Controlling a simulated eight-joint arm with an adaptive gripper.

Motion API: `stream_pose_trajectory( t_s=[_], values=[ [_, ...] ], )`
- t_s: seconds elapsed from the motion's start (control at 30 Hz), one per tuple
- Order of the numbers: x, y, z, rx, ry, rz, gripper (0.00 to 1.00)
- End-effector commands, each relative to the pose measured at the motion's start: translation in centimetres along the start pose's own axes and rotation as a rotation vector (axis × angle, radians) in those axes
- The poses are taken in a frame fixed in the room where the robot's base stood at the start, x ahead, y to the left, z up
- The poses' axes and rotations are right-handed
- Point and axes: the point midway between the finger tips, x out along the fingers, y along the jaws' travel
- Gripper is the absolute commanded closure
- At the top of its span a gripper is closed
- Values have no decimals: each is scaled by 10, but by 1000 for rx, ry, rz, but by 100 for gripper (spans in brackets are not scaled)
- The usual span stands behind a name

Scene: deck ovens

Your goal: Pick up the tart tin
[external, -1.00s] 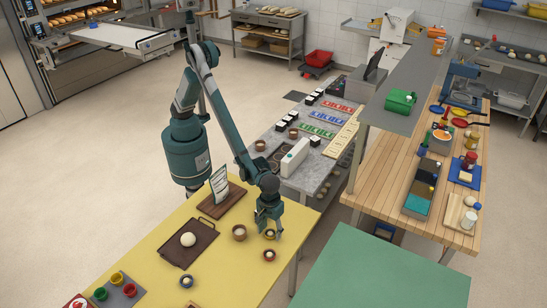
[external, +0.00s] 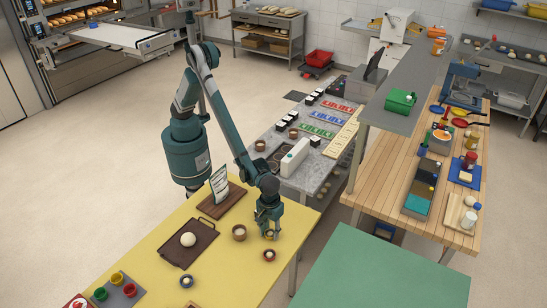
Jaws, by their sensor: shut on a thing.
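My gripper (external: 269,236) points down at the right part of the yellow table (external: 215,270). Its fingers are shut on a small pale-yellow round thing, the tart tin (external: 270,234), at about table level. The fingers hide most of the tin, so its shape is hard to make out. I cannot tell whether it still touches the table.
A brown bowl (external: 239,232) stands just left of my gripper and a dark red bowl (external: 269,255) just in front. A brown tray (external: 179,256) with a pale ball lies further left. A wooden board (external: 231,202) holds an upright packet (external: 219,183).

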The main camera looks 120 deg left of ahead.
Motion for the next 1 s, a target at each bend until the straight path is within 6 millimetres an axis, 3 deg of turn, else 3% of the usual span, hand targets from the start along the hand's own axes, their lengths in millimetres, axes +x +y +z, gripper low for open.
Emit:
stream_pose_trajectory(
  t_s=[0.27, 0.47, 1.0],
  values=[
    [-2, 0, 0, 0, 0, 0, 80],
    [-16, 0, 0, 0, 0, 0, 80],
    [-90, 0, 0, 0, 0, 0, 80]
  ],
)
